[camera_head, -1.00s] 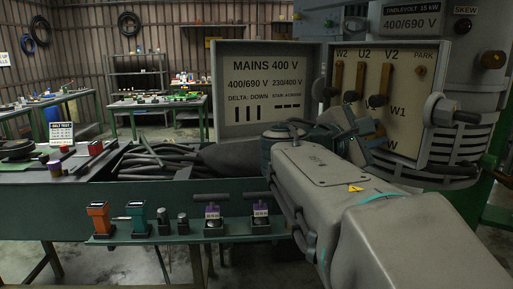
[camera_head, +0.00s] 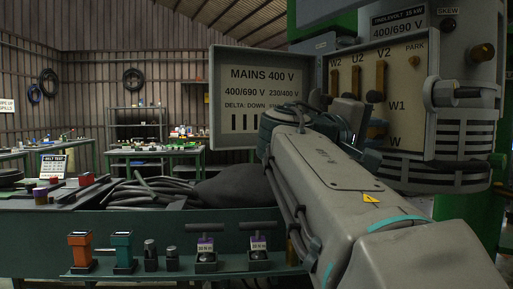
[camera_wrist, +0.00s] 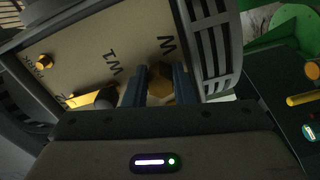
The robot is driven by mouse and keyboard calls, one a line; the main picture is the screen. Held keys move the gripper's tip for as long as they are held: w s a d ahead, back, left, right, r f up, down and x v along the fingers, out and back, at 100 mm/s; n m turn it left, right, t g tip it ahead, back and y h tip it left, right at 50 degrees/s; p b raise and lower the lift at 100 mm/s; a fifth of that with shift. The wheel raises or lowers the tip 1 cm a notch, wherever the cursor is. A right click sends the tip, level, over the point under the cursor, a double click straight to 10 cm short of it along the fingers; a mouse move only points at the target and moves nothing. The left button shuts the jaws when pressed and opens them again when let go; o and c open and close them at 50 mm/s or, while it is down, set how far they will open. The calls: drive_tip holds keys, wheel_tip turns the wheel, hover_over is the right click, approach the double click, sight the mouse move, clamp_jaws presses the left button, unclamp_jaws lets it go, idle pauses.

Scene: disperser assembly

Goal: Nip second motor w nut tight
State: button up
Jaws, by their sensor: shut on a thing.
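The motor terminal box has a beige panel (camera_head: 418,105) with W2, U2, V2, W1 and W labels, brass links (camera_head: 379,78) and a brass PARK stud (camera_head: 417,62). In the wrist view the panel (camera_wrist: 85,60) appears rotated, with the W label just beyond the fingertips. My gripper (camera_wrist: 160,73) is shut on a brass hex nut (camera_wrist: 160,90) at the W terminal, one dark finger on each side. The nut's seat and thread are hidden. In the head view my wrist and forearm cover most of the gripper and the lower panel.
The open lid (camera_head: 235,98) reading MAINS 400 V stands left of the panel. Black cables (camera_head: 150,192) lie in the bench trough. An orange tool (camera_head: 80,250), a teal tool (camera_head: 121,248) and two T-handled tools (camera_head: 206,256) stand on the front shelf.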

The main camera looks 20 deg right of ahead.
drive_tip(key=shift+f+m+b, duration=0.15)
drive_tip(key=shift+m+b, duration=0.7)
drive_tip(key=shift+m, duration=0.25)
drive_tip(key=o, duration=1)
